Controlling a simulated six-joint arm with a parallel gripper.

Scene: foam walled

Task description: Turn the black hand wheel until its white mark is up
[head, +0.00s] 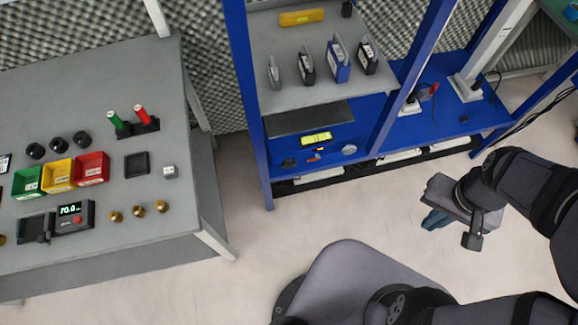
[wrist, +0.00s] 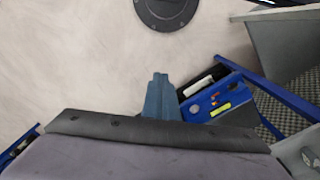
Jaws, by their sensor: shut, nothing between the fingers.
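I cannot make out a black hand wheel with a white mark in either view.
A blue shelf unit (head: 246,100) holds upright boxes, a yellow-green level (head: 316,138) and small parts. A grey table (head: 200,195) at the left carries three coloured bins, black round pieces (head: 58,143), brass knobs (head: 138,211) and a display device (head: 75,217). Floor between is clear.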

